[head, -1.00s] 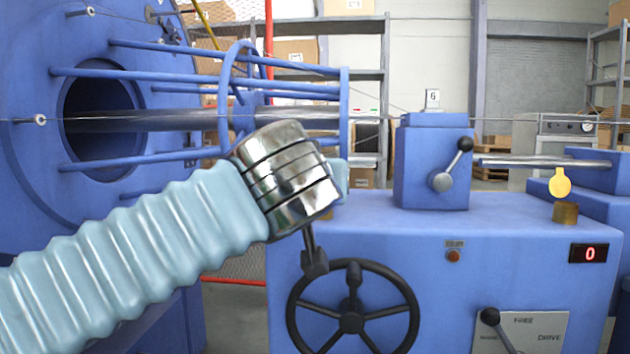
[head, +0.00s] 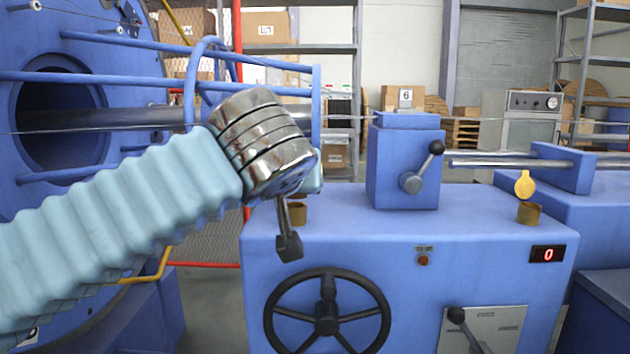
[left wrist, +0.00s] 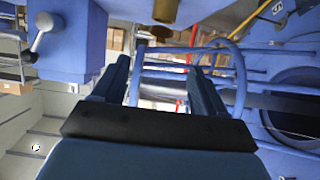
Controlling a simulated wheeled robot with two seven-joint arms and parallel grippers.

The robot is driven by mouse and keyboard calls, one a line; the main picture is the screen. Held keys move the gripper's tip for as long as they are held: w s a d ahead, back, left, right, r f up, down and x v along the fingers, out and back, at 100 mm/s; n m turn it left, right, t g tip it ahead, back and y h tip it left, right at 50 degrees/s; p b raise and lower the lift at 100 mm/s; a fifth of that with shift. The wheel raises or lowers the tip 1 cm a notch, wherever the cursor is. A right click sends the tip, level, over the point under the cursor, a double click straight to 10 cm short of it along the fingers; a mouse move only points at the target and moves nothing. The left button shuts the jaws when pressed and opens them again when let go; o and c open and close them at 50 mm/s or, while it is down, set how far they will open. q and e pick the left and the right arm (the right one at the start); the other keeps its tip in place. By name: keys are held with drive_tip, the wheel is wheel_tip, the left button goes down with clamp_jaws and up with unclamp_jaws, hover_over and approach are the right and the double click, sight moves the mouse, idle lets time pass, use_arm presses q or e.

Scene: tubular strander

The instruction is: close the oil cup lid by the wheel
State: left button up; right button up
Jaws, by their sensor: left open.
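The brass oil cup (head: 298,213) by the handwheel (head: 327,314) stands on the blue cabinet top. It is partly behind my left arm, and its lid cannot be made out in the head view. A brass part, probably this cup, shows at the top edge of the left wrist view (left wrist: 166,11). My left gripper (head: 289,246) points down in front of the cabinet, just left of the cup and above the wheel. In the left wrist view its two fingers (left wrist: 158,72) are apart with nothing between them. My right gripper is not in view.
A second brass cup (head: 529,213) with a raised yellow lid (head: 525,184) stands at the right. A blue block (head: 404,170) with a black-knobbed lever (head: 424,167) stands mid-cabinet. Blue cage bars (head: 316,110) lie behind my arm. The cabinet top between block and right cup is clear.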

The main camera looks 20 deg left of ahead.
use_arm(q)
drive_tip(key=x, duration=1.2)
drive_tip(key=shift+w+a+f, duration=0.1)
drive_tip(key=shift+w+a, duration=0.05)
drive_tip(key=shift+w, duration=0.15)
